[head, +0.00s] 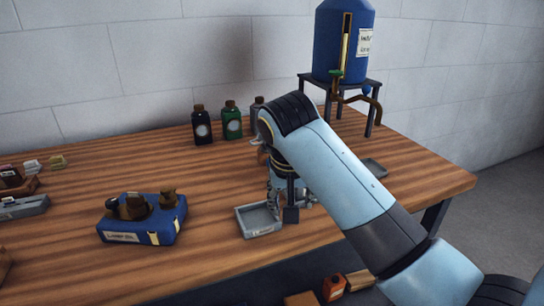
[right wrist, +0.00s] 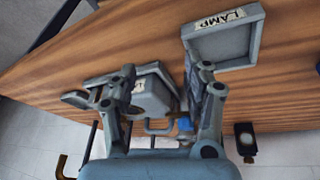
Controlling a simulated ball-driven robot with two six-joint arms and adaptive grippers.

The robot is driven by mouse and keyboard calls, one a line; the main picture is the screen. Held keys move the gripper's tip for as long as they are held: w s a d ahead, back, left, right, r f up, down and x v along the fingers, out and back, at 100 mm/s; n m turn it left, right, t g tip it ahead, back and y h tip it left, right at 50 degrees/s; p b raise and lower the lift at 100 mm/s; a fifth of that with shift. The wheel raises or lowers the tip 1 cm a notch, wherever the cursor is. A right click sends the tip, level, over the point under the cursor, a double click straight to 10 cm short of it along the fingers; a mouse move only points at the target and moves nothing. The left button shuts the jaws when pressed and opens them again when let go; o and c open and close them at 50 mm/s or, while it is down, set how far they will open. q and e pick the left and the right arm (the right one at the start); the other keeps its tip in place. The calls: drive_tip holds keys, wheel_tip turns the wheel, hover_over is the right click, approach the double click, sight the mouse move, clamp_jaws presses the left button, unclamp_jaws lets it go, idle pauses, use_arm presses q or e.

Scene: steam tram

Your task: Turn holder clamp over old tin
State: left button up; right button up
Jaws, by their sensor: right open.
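In the right wrist view a grey metal box or tin (right wrist: 152,97) with a pale label, partly hidden, stands in a grey holder (right wrist: 100,80). A rounded grey knob or lever, which may be the clamp, sticks out at its left side (right wrist: 75,98). My right gripper (right wrist: 165,75) is open, its fingers on either side of the tin; I cannot tell whether they touch it. In the head view my right gripper (head: 289,203) is low over the bench, and my wrist and forearm hide most of the holder and tin. My left gripper is not in view.
A shallow grey tray (head: 243,226), marked LAMP in the wrist view (right wrist: 250,45), lies beside the gripper. Bottles (head: 203,130) stand behind. A blue tank (head: 335,45) on a stand is at the back.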

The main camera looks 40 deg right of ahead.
drive_tip(key=w+r+m+h, duration=0.1)
drive_tip(key=w+r+m, duration=0.4)
drive_tip(key=w+r, duration=0.65)
drive_tip(key=shift+g, duration=0.3)
drive_tip(key=x, duration=1)
drive_tip(key=shift+d+f, duration=0.15)
drive_tip(key=shift+d, duration=0.3)
drive_tip(key=shift+c, duration=0.3)
clamp_jaws()
drive_tip(key=shift+r+p, duration=0.25)
drive_tip(key=shift+p, duration=0.9)
drive_tip(key=shift+f+n, duration=0.2)
drive_tip(key=shift+n, duration=0.1)
drive_tip(key=shift+o, duration=0.3)
unclamp_jaws()
